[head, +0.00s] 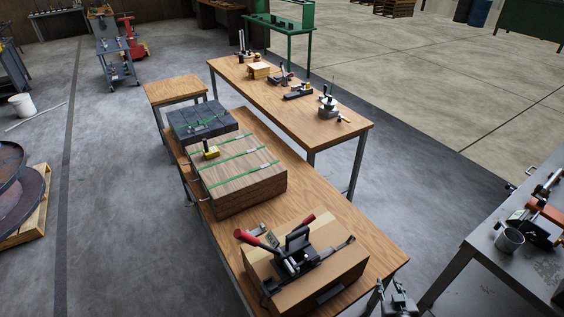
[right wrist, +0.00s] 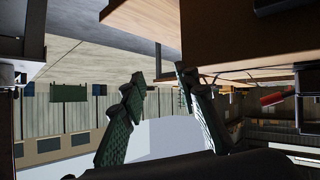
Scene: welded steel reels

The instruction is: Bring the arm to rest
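My right gripper (head: 392,290) is at the bottom right of the head view, just off the near right corner of the long wooden bench (head: 372,252). In the right wrist view the two dark green ribbed fingers of my right gripper (right wrist: 160,75) stand apart with nothing between them, so it is open and empty. Part of a wooden bench (right wrist: 225,35) shows above the fingers in that tilted view. My left gripper is not in view.
A cardboard box (head: 325,279) with a red-handled strapping tool (head: 292,250) on it stands near the gripper. A green-strapped wooden box (head: 240,188) is farther back. A grey table (head: 505,270) with a metal cup (head: 509,240) stands right. Open floor lies between.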

